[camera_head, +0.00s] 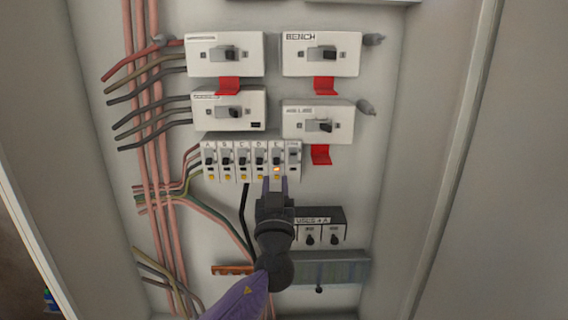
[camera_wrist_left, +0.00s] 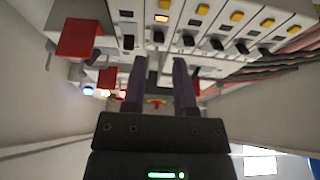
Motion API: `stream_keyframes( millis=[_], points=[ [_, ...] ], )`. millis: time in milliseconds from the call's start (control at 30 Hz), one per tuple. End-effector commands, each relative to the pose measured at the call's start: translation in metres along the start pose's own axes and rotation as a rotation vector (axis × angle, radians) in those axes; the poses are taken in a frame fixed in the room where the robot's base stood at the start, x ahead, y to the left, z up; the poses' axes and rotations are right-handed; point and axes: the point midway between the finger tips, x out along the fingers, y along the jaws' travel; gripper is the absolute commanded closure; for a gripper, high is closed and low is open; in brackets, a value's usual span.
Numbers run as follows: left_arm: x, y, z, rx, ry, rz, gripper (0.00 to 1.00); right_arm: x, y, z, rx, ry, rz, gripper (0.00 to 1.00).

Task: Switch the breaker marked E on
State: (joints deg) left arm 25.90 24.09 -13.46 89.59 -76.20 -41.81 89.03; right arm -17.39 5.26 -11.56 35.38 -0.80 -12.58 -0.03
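The breaker marked E (camera_head: 277,159) is in the row of small white breakers, at the right of A to D. Its dark lever shows, and the indicator below it glows orange; the lever's exact position is hard to tell. Breaker E also shows in the left wrist view (camera_wrist_left: 159,37), upside down with its lit indicator. My left gripper (camera_head: 275,184) is just below breaker E, fingers pointing up at it. In the left wrist view its two fingers (camera_wrist_left: 160,68) stand apart with nothing between them. My right gripper is not in view.
Larger switches, one marked BENCH (camera_head: 321,54), sit above, with red tags (camera_head: 321,155) hanging close to the row's right. Wires (camera_head: 150,150) run along the left. Cabinet walls enclose both sides.

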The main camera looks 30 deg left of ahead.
Motion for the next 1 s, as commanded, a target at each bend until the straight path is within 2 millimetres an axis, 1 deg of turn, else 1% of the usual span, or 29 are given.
stream_keyframes(
  millis=[33, 100, 200, 333, 567, 667, 700, 733, 767, 1000],
  points=[
    [0.012, 0.000, -0.002, 0.002, 0.002, -0.001, 0.65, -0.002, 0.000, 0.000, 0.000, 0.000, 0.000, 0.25],
    [0.025, 0.000, -0.001, 0.002, 0.000, -0.001, 0.65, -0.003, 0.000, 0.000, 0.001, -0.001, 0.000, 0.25],
    [0.036, 0.000, 0.001, 0.003, -0.001, 0.001, 0.65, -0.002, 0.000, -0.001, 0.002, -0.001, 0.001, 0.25],
    [0.043, 0.000, 0.001, 0.002, -0.002, 0.002, 0.65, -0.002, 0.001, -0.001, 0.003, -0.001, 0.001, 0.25],
    [0.043, 0.000, 0.002, 0.002, -0.004, 0.002, 0.65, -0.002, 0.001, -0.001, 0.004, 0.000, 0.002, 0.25],
    [0.043, 0.000, 0.002, 0.002, -0.004, 0.002, 0.84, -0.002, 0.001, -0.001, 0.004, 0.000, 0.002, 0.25],
    [0.043, 0.000, 0.002, 0.002, -0.004, 0.002, 0.92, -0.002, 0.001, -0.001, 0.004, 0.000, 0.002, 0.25],
    [0.043, 0.000, 0.002, 0.002, -0.004, 0.002, 0.99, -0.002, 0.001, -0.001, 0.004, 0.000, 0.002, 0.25],
    [0.043, 0.000, 0.002, 0.002, -0.004, 0.002, 1.00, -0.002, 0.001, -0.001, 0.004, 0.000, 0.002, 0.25],
    [0.043, 0.000, 0.001, 0.002, -0.006, 0.002, 1.00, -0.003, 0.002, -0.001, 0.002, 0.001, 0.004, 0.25]
  ],
)
